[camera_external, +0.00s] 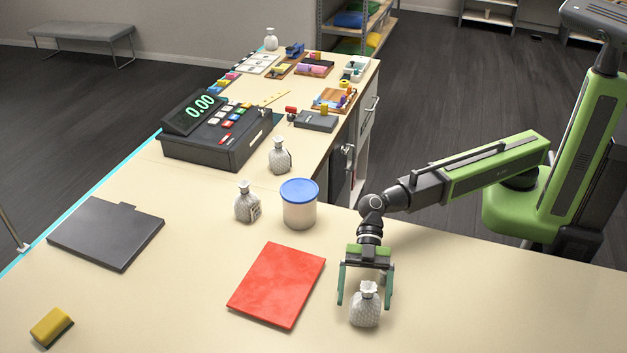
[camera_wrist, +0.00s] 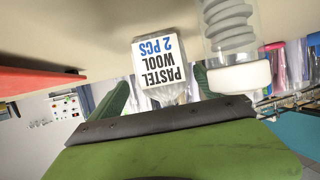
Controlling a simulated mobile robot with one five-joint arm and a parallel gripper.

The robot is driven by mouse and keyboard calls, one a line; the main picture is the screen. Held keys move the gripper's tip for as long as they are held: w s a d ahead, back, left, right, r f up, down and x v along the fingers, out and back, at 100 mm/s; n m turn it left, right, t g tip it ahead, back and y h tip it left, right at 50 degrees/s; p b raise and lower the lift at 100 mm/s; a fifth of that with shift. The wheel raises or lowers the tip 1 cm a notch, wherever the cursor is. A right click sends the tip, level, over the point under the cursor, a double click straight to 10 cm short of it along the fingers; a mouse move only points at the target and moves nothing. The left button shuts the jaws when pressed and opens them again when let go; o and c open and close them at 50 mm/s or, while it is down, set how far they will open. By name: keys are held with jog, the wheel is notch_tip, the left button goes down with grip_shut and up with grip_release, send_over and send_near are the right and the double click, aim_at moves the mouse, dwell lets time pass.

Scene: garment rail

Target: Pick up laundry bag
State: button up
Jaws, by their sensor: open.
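A small pale grey patterned laundry bag (camera_external: 366,309) with a gathered neck stands upright on the counter, right of the red folder. My gripper (camera_external: 365,298) points down at it, open, with one green finger on each side of the bag. I cannot tell whether the fingers touch it. In the wrist view the bag's label (camera_wrist: 162,60) reads "PASTEL WOOL 2 PCS" upside down, between the fingers (camera_wrist: 160,86). Similar bags stand near the tub (camera_external: 246,204), by the register (camera_external: 280,157) and at the far end (camera_external: 271,40).
The red folder (camera_external: 278,285) lies close left of my gripper. A blue-lidded tub (camera_external: 299,207) stands behind it. In the wrist view, a clear ribbed object with a white end (camera_wrist: 240,76) is beside the bag. The counter right of my gripper looks clear.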

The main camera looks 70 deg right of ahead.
aim_at(365, 316)
jog(key=b+x, duration=0.1)
jog(key=x, duration=0.1)
jog(key=b+x, duration=0.1)
jog(key=x, duration=0.2)
jog(key=shift+s+f, duration=0.2)
jog(key=shift+s, duration=0.05)
jog(key=shift+r, duration=0.15)
jog(key=shift+c, duration=0.8)
jog(key=c, duration=1.5)
jog(key=shift+r+p, duration=0.6)
jog(key=shift+p, duration=0.05)
notch_tip(365, 316, up, 4)
jog(key=p, duration=0.4)
jog(key=shift+d, duration=0.1)
jog(key=shift+w+d+r+p, duration=0.9)
jog(key=shift+d+r+p, duration=0.05)
jog(key=shift+d, duration=0.75)
jog(key=shift+w+d+r+p, duration=0.9)
jog(key=shift+d+r, duration=0.05)
jog(key=shift+d, duration=0.75)
jog(key=shift+w+d+r+p, duration=0.95)
jog(key=shift+d, duration=0.75)
